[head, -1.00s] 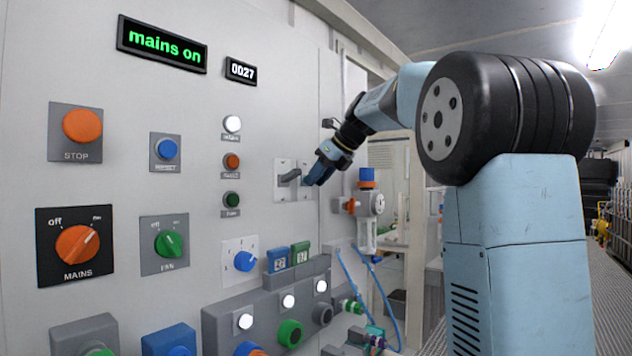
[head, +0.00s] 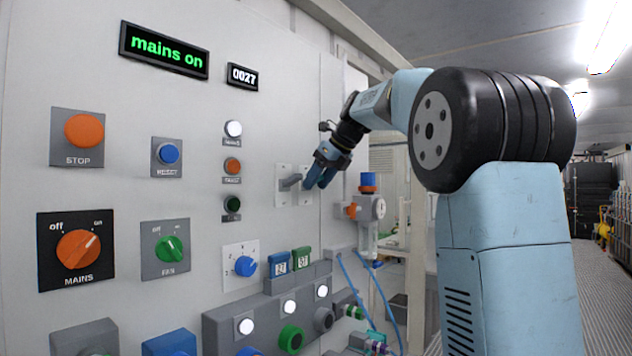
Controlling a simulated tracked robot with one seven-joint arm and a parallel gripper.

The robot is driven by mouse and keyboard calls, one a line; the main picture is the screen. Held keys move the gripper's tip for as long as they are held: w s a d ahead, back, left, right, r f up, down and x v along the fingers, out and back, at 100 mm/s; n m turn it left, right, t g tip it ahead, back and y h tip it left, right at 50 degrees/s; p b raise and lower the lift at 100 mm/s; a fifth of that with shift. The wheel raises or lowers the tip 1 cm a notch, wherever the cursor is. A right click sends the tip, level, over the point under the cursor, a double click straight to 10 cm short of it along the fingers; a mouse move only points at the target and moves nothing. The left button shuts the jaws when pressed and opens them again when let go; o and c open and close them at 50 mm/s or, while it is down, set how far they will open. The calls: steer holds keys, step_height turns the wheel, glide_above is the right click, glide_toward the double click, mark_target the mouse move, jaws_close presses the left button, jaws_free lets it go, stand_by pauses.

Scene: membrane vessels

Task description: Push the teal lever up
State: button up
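Two pale switch plates sit side by side on the panel's right part. The left plate (head: 282,201) carries a grey lever (head: 290,181) that sticks out to the right. The right plate (head: 305,197) is partly behind my gripper (head: 316,179). I cannot make out a teal lever; it may be hidden behind the blue fingers. My gripper's blue fingers point down and left in front of the right plate. Whether they touch anything is not clear. They are too small and overlapped to tell how far apart they are.
An orange-and-blue valve unit (head: 368,205) is mounted just right of and below my gripper. Indicator lamps (head: 233,166) run down the panel to the left. A grey box with lit buttons (head: 289,307) juts out below. A "mains on" display (head: 163,50) glows above.

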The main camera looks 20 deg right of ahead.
steer(key=shift+s+d+r, duration=0.15)
steer(key=shift+r, duration=0.1)
steer(key=v, duration=1.3)
